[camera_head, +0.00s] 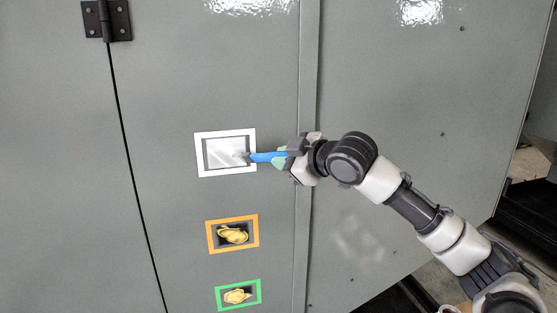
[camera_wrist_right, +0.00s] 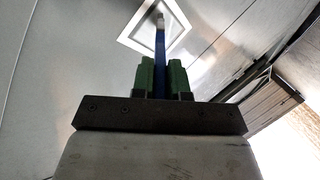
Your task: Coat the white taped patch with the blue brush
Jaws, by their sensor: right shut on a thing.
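The white taped patch (camera_head: 198,156) is a square tape frame around a lighter, whitish area on the grey cabinet face. My right gripper (camera_head: 284,159) comes in from the right and is shut on the blue brush (camera_head: 266,157). The brush points left, its tip over the right inner part of the patch. In the right wrist view, the brush (camera_wrist_right: 160,60) stands between the green fingers (camera_wrist_right: 160,78), and its pale tip overlaps the white frame (camera_wrist_right: 129,38). Whether the tip touches the surface is hard to tell. My left gripper is not in view.
Below are an orange-framed opening (camera_head: 210,240) and a green-framed opening (camera_head: 222,304), each holding a yellow item. A vertical ridge (camera_head: 307,60) runs down the cabinet right of the patch. A black hinge (camera_head: 107,20) sits at the upper left.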

